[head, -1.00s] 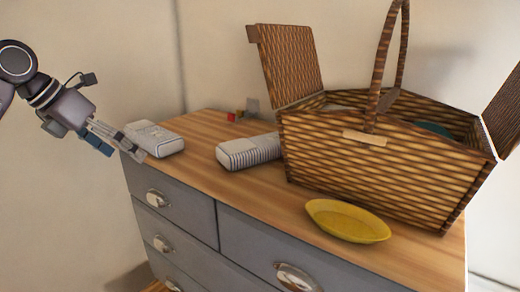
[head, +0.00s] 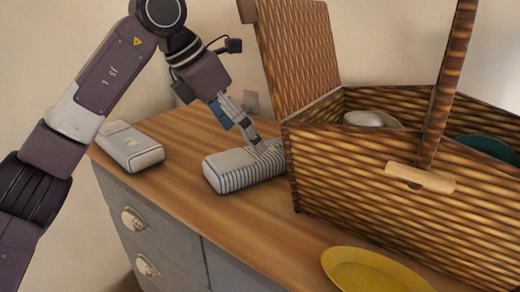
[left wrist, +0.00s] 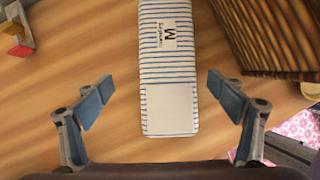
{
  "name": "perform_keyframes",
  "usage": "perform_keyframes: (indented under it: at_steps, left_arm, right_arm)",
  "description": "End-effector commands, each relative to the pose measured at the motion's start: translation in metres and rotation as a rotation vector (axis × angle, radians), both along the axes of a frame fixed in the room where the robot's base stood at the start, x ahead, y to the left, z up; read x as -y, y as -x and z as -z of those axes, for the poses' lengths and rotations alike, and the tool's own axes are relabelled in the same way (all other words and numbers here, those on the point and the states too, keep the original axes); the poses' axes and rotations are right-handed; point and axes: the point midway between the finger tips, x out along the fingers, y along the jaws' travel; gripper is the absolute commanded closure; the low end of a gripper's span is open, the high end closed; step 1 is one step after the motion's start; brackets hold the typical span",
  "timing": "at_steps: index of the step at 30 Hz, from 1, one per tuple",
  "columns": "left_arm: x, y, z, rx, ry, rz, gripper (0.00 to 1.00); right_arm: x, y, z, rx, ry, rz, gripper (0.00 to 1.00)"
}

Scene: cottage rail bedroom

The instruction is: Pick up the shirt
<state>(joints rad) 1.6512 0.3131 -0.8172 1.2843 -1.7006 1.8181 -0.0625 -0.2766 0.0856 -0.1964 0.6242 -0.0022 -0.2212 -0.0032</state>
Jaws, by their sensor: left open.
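A folded white shirt with blue stripes (head: 235,172) lies on the wooden dresser top beside the basket. In the left wrist view the shirt (left wrist: 168,70) shows an "M" label and a plain white near end. My left gripper (head: 262,146) is over the shirt in the head view. In the left wrist view my left gripper (left wrist: 160,86) is open, with one finger on each side of the shirt's outline. I cannot tell how far above it the fingertips are. My right gripper is not in view.
A wicker basket (head: 375,205) with an open lid stands close right of the shirt, with a teal item (head: 487,150) inside. Another folded pale packet (head: 130,148) lies to the left. A yellow plate (head: 370,275) is at the front. Small red and yellow blocks (left wrist: 16,38) are at upper left.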

Motion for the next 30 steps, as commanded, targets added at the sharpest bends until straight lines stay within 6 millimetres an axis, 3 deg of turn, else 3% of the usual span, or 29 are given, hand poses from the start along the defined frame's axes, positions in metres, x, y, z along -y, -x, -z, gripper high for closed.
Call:
perform_keyframes:
  at_steps: [5,13,21,30]
  left_arm:
    - [0.007,-0.001,0.006,-0.001,-0.001,0.007,0.13]
    - [0.02,-0.008,0.03,-0.003,0.0,0.006,0.13]
    - [0.037,-0.016,0.06,-0.002,0.0,0.007,0.13]
    - [0.039,-0.017,0.066,0.0,0.001,0.006,0.13]
  right_arm:
    - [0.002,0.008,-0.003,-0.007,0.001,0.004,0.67]
    - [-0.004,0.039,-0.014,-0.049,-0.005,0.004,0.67]
    - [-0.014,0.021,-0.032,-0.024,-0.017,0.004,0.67]
    - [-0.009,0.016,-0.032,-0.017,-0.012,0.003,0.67]
